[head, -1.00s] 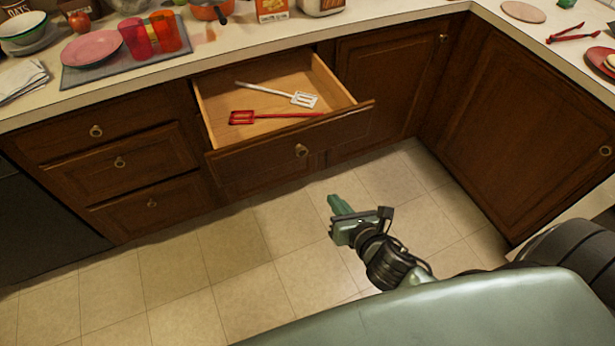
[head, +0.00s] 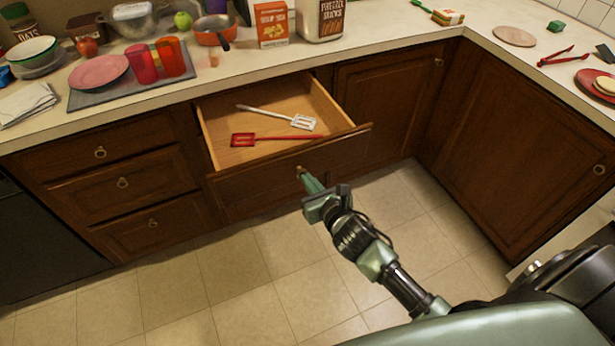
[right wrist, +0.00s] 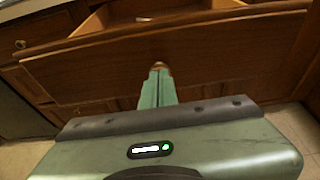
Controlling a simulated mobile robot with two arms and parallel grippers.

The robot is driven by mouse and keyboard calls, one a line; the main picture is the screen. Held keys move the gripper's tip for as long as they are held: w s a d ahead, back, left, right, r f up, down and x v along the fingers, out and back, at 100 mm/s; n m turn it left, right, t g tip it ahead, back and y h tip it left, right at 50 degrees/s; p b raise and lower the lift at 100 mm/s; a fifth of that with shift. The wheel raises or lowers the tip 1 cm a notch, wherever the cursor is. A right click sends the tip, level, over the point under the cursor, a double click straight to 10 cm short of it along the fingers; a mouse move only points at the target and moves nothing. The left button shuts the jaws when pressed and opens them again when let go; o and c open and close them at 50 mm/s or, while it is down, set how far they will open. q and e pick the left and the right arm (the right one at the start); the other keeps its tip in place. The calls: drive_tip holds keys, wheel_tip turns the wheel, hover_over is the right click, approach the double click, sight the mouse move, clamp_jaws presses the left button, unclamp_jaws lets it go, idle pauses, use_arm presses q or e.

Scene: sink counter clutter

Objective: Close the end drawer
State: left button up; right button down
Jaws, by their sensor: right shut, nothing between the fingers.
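The open drawer (head: 262,172) sticks out from the dark wood cabinet below the counter. A red slotted spatula (head: 243,140) and a white slotted spatula (head: 303,122) lie in it. My right gripper (head: 304,176) is shut and empty, with its tips at the round knob on the drawer front. In the right wrist view the shut fingers (right wrist: 157,82) point at the drawer front (right wrist: 215,60) and cover most of the knob (right wrist: 159,66). I cannot tell whether the tips touch it. My left gripper is not in view.
A stack of shut drawers (head: 123,182) stands left of the open one. Cabinet doors (head: 385,105) are to the right, meeting another cabinet at the corner. The counter above holds cups, a plate, a pan and boxes. The tiled floor (head: 250,265) is clear.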

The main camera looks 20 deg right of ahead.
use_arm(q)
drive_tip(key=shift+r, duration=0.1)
use_arm(e)
drive_tip(key=shift+w, duration=0.55)
